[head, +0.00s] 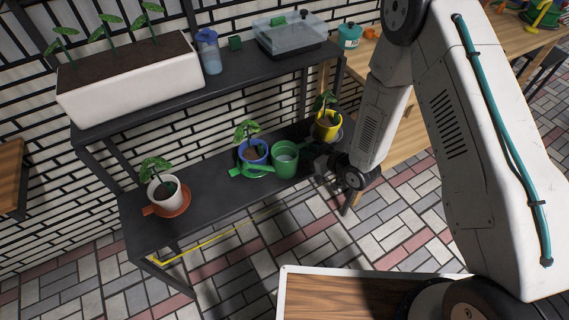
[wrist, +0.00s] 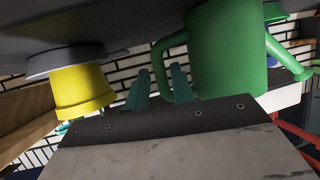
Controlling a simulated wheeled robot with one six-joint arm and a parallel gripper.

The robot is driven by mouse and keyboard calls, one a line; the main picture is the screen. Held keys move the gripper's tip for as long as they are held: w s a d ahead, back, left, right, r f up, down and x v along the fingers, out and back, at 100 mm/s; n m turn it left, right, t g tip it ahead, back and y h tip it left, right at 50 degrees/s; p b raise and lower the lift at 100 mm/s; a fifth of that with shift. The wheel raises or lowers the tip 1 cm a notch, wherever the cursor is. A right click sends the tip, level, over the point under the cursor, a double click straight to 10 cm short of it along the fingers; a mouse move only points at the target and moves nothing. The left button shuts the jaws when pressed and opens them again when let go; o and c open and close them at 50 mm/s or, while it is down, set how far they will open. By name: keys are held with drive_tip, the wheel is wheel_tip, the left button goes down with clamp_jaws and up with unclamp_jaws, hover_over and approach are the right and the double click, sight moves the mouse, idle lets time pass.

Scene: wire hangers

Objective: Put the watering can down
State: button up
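The green watering can (head: 285,160) stands upright on the lower dark shelf, its spout pointing left past the blue pot. In the wrist view, which is upside down, the can's body (wrist: 227,50) meets the dark shelf surface. My gripper (head: 316,162) is at the can's right side; its fingers are hard to make out in the head view. In the wrist view the two teal fingers of my gripper (wrist: 160,85) are apart, on either side of the can's curved handle (wrist: 158,58), with gaps visible. Part of the handle is hidden behind the fingers.
A yellow pot (head: 328,124) with a plant stands just behind my gripper. A blue pot (head: 254,152) is close left of the can. A white pot on an orange saucer (head: 172,203) stands further left. The upper shelf (head: 236,77) overhangs behind. Bare lower shelf (head: 215,190) lies between.

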sight(284, 154)
drive_tip(key=shift+x, duration=1.9)
drive_tip(key=shift+a, duration=0.1)
clamp_jaws()
drive_tip(key=shift+r, duration=0.25)
